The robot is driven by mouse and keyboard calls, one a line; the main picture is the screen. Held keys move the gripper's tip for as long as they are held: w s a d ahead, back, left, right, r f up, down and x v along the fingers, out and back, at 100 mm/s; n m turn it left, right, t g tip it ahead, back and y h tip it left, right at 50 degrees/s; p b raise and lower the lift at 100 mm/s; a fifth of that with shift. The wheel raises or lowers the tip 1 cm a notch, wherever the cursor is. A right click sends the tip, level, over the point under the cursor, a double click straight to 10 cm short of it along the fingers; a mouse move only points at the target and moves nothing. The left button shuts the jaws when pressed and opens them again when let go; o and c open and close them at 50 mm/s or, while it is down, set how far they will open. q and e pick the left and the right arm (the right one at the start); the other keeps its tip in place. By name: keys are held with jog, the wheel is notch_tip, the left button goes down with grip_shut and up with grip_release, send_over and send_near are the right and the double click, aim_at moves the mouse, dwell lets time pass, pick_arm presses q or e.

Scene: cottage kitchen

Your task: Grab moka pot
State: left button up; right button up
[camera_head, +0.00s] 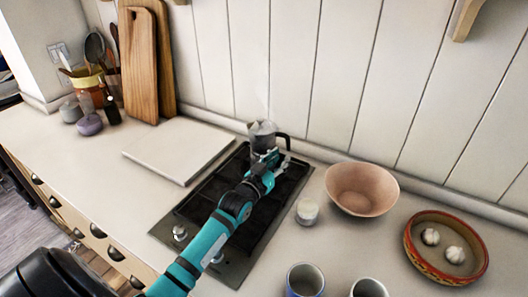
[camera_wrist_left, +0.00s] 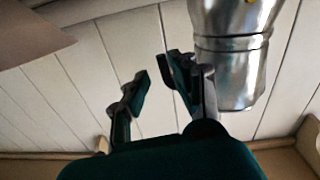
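The silver moka pot (camera_head: 262,136) stands at the back of the dark hob (camera_head: 229,190), with its dark handle to the right. My left gripper (camera_head: 277,158) is just in front of the pot, its fingers toward the handle side and covering part of the pot's lower body. In the left wrist view, the fingers of the left gripper (camera_wrist_left: 156,70) are apart, with only wall boards showing between them. The shiny moka pot (camera_wrist_left: 234,65) is beside the right-hand finger there, outside the gap; contact cannot be told. My right gripper is not seen.
A pink bowl (camera_head: 361,188) and a small white jar (camera_head: 307,211) are right of the hob. A red-rimmed dish (camera_head: 412,254) holds garlic. Two cups (camera_head: 304,281) (camera_head: 369,288) stand in front. A white board (camera_head: 178,150) lies left of the hob. The panelled wall is close behind.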

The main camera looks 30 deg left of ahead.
aim_at(287, 146)
pick_arm(q)
jog(key=shift+w+r, duration=0.2)
jog(key=shift+w, duration=0.15)
jog(key=w, duration=0.1)
jog(key=w+p, duration=0.2)
jog(key=shift+w+a+r, duration=0.2)
jog(key=shift+w+r, duration=0.05)
jog(key=shift+r, duration=0.05)
jog(key=shift+w+f, duration=0.15)
jog(key=shift+w, duration=0.4)
jog(key=shift+s, duration=0.1)
jog(key=shift+c, duration=0.8)
grip_shut()
